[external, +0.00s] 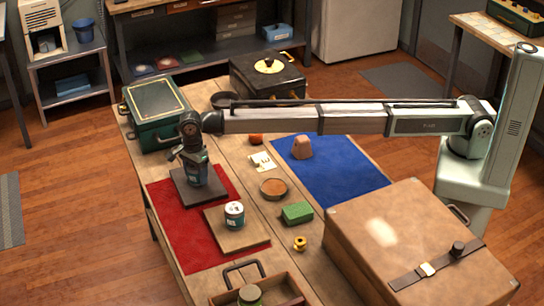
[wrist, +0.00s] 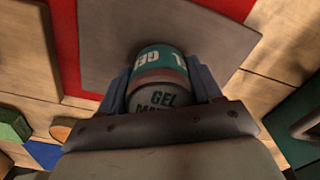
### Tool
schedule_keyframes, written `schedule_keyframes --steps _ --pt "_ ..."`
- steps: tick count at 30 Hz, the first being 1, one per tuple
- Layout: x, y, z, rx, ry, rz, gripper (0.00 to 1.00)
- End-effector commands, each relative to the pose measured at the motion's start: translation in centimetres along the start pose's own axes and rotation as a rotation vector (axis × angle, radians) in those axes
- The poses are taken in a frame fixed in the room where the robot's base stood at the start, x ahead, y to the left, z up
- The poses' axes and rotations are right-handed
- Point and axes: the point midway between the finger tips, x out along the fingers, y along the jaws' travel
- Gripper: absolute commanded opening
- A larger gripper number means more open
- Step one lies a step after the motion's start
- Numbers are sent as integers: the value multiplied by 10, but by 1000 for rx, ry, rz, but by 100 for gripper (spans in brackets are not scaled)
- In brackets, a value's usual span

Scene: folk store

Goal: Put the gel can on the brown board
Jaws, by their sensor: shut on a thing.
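The gel can (wrist: 160,80), with a teal band and GEL lettering, is between the two fingers of my gripper (wrist: 165,88), which is shut on it. In the external view my gripper (external: 193,168) is over the dark grey board (external: 180,200) on the red cloth, with the can low between the fingers. I cannot tell whether the can touches that board. The brown board (external: 255,237) lies nearer the camera, partly on the red cloth. Another can (external: 234,213), white with a teal band, stands upright on it. The wrist view shows the grey board (wrist: 210,40) beneath my gripper.
A green case (external: 155,108) stands behind my gripper. A green block (external: 297,212), a round brown dish (external: 273,188) and a yellow spool (external: 300,243) lie right of the boards. A wooden tray (external: 285,290) with a jar is in front. A large brown case (external: 400,235) stands right.

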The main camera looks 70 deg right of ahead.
Motion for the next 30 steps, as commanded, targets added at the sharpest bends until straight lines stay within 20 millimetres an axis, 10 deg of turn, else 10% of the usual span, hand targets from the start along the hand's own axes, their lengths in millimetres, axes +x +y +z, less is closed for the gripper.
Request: schedule_keyframes --steps 10,11,18,30 --pt "3 0 0 0 0 0 29" --pt "2 0 0 0 0 0 67" --pt "2 0 0 0 0 0 90" --pt "-8 0 0 0 0 0 90"
